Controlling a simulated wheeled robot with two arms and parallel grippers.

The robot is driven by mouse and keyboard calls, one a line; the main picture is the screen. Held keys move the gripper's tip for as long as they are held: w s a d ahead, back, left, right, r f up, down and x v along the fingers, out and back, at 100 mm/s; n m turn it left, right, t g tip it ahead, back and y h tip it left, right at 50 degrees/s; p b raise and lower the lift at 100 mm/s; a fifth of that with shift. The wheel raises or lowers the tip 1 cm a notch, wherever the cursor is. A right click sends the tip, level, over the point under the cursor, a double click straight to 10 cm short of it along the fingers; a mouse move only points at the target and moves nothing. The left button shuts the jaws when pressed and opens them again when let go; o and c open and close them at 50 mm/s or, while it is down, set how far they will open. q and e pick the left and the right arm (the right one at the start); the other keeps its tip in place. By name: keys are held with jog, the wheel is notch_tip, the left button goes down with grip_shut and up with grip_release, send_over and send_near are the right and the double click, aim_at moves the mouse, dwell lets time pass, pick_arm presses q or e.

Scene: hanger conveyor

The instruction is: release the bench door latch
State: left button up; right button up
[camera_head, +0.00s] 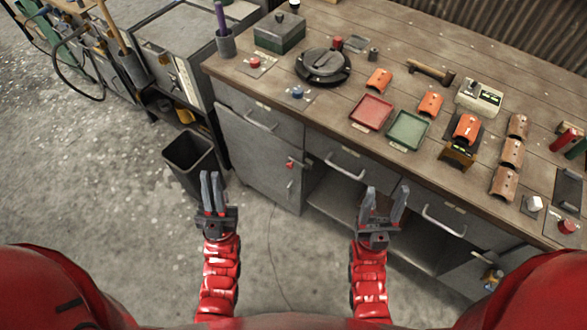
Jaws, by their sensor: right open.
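The bench door (253,163) is a grey cabinet door at the left end of the workbench, and it looks shut. A small red latch (290,164) sits near its right edge, above a slim door handle (289,187). My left gripper (211,174) is in front of the bench, left of the latch and apart from it. Its fingers are close together with nothing seen between them; whether they are fully shut is unclear. My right gripper (384,190) is open and empty, to the right of the latch, in front of the open shelf and drawers.
A black bin (190,160) stands on the floor left of the door. The bench top (450,75) carries a red tray (371,112), a green tray (408,130), a round black fixture (323,67) and several orange parts. The floor before the door is clear.

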aim_at(294, 162)
pick_arm(q)
jog(key=w+d+f+g+b, duration=0.1)
jog(key=w+d+f+g, duration=0.1)
jog(key=w, duration=0.2)
jog(key=w+d+f+m+g+b, duration=0.1)
jog(key=w+d+f+g+b, duration=0.1)
jog(key=w, duration=0.2)
jog(key=w+d+f+g+b, duration=0.1)
jog(key=w+d+f+b, duration=0.1)
jog(key=w, duration=0.2)
jog(key=shift+w+f+m+g+h, duration=0.2)
jog(key=shift+w+m+g+h, duration=0.1)
jog(key=shift+m+g, duration=0.1)
grip_shut()
jog(key=w+d+f+m+g+y+b, duration=0.2)
jog(key=w+d+f+g+b, duration=0.3)
jog(key=f, duration=0.5)
jog(key=w+d+f+m+g+y+b, duration=0.1)
jog(key=w+d+f+g+y+b, duration=0.3)
jog(key=f, duration=0.6)
notch_tip(294, 162, down, 9)
jog(key=s+g+y+b, duration=0.2)
jog(key=g+y+b, duration=0.1)
jog(key=b, duration=0.3)
jog(key=shift+s+m+g, duration=0.25)
jog(key=shift+m+g, duration=0.15)
jog(key=shift+g, duration=0.4)
jog(key=shift+w+a, duration=0.1)
